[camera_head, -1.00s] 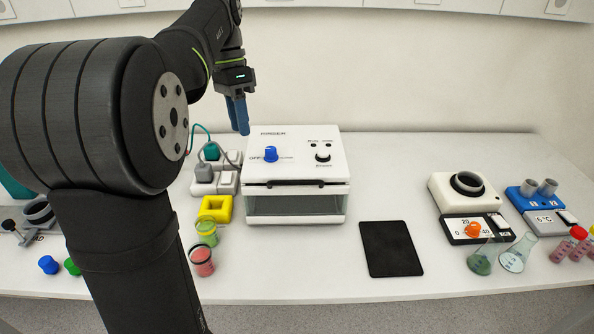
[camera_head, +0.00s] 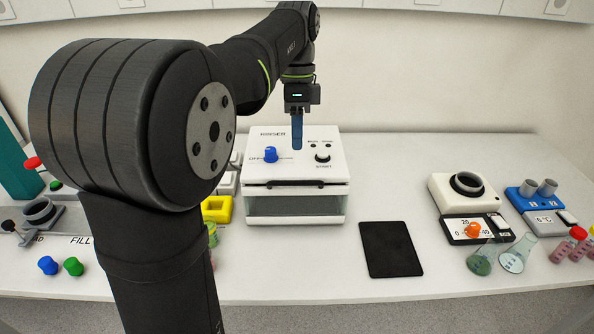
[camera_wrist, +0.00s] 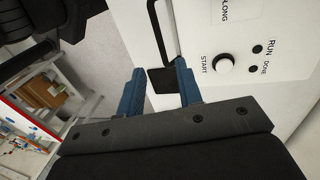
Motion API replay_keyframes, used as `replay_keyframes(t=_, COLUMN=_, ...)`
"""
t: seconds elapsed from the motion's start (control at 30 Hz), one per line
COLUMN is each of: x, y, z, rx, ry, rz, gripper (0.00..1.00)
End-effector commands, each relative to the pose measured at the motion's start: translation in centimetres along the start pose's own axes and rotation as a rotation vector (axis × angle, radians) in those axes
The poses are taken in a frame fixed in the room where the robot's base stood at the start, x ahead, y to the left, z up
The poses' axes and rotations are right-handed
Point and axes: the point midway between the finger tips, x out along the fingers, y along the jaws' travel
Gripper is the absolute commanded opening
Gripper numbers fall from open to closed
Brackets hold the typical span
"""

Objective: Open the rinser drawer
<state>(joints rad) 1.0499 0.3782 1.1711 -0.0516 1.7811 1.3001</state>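The rinser (camera_head: 335,150) is a white box with a blue knob and a START knob on top. Its drawer (camera_head: 290,207) has a greyish, see-through front and looks shut. A dark handle bar (camera_head: 294,183) runs along the front above it. My gripper (camera_head: 297,147) points down over the rinser's top, behind the handle in the picture; its height above the top is hard to tell. In the wrist view my gripper (camera_wrist: 158,80) has its two blue fingers apart with nothing held. The dark handle (camera_wrist: 154,16) shows beyond the fingertips there.
A black pad (camera_head: 390,249) lies right of the rinser. A yellow block (camera_head: 217,209) and a green-topped cup (camera_head: 212,234) stand to its left, partly behind my arm. Several devices, flasks and tubes stand far right. The counter in front of the rinser is clear.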

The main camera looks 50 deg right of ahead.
Motion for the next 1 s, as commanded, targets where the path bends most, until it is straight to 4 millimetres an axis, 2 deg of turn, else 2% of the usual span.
replay_keyframes(t=0.2, x=4.8, y=0.1, z=0.0, rx=0.000, ry=-0.001, rz=0.003, gripper=0.33)
replay_keyframes(t=0.4, x=7.8, y=0.1, z=0.0, rx=-0.001, ry=0.000, rz=0.001, gripper=0.33)
replay_keyframes(t=0.6, x=9.1, y=0.0, z=0.0, rx=-0.001, ry=0.000, rz=0.000, gripper=0.33)
replay_keyframes(t=0.87, x=9.1, y=0.0, z=0.0, rx=-0.001, ry=0.000, rz=-0.001, gripper=0.33)
replay_keyframes(t=1.0, x=9.1, y=0.0, z=0.0, rx=-0.001, ry=0.000, rz=-0.001, gripper=0.07)
